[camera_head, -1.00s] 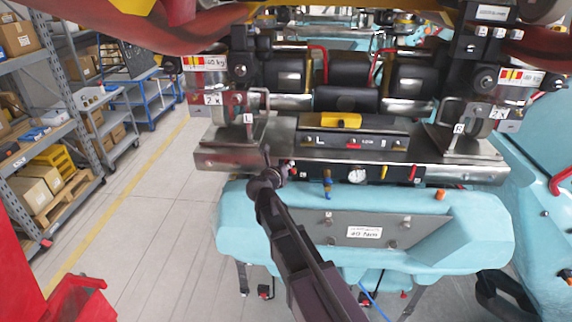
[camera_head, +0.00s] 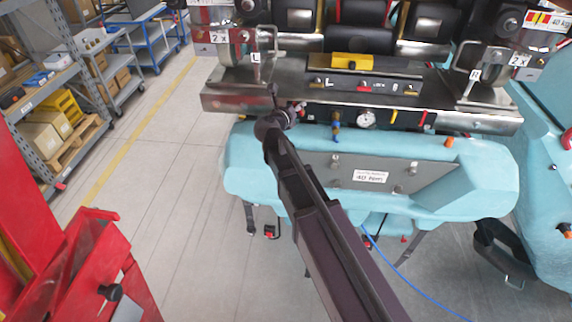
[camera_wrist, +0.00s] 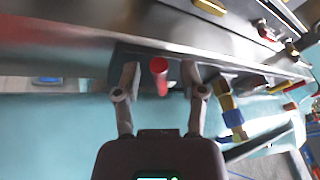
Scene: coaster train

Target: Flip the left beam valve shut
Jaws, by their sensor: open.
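A red-tipped handle (camera_wrist: 159,72), which looks like the left beam valve's lever, is on the dark front strip of the steel beam (camera_head: 236,102). My gripper (camera_wrist: 160,70) is open, with one finger on each side of this handle in the wrist view. I cannot tell whether the fingers touch it. In the head view my gripper (camera_head: 293,109) is at the left part of the beam's front, and my wrist hides most of the handle there.
A yellow and blue fitting (camera_wrist: 231,112) sits just right of my gripper. A gauge (camera_head: 367,119), a yellow handle (camera_head: 393,117) and a red handle (camera_head: 424,119) are further right. The turquoise body (camera_head: 255,165) lies below the beam. A red cabinet (camera_head: 80,270) stands lower left; floor between is clear.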

